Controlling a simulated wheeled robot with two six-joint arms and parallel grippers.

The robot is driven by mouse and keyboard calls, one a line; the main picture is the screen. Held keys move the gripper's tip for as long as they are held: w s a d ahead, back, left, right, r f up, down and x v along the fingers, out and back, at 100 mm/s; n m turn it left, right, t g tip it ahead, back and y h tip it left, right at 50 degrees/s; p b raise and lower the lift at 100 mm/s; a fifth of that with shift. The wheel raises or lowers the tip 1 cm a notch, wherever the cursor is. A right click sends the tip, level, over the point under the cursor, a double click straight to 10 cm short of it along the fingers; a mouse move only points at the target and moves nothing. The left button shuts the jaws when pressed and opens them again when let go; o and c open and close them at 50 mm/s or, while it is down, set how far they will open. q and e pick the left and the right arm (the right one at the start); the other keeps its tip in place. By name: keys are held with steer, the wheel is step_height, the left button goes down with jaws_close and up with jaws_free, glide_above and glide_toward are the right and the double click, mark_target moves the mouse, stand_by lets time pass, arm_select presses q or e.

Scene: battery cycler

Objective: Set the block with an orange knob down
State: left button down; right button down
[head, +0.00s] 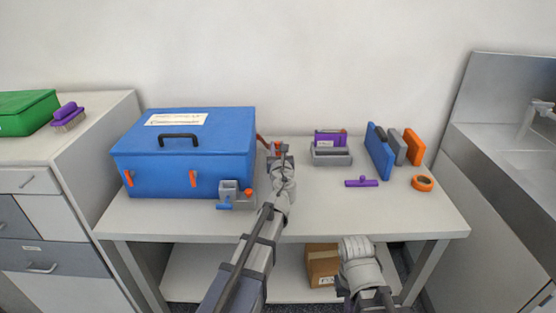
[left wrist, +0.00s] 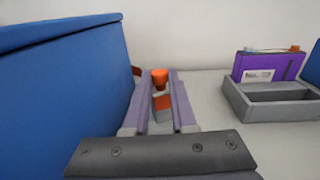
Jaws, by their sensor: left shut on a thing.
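My left gripper (head: 281,154) is over the table, just right of the blue box (head: 184,166). It is shut on a small grey block with an orange knob. In the left wrist view the orange knob (left wrist: 160,77) stands up between the two fingers (left wrist: 160,108), and the block is partly hidden by them. In the head view the gripper covers most of the block. I cannot tell whether its underside touches the table. My right arm (head: 362,270) is low at the table's front; its fingers are not clear.
A grey fixture (head: 232,190) with an orange knob sits at the box's front right corner. A grey holder (head: 331,157) with a purple item, a purple tool (head: 362,182), an orange tape roll (head: 422,183) and upright panels (head: 379,152) stand to the right. The table's front middle is bare.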

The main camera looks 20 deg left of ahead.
mark_target(278, 154)
arm_select(q)
steer(key=shift+f+b, duration=1.45)
steer(key=shift+f, duration=0.25)
steer(key=shift+f, duration=0.15)
steer(key=c, duration=0.7)
jaws_free()
steer(key=shift+c, duration=0.2)
steer(key=shift+s+r, duration=0.1)
steer(key=shift+r, duration=0.15)
steer(key=v, duration=1.2)
steer(key=shift+f, duration=0.1)
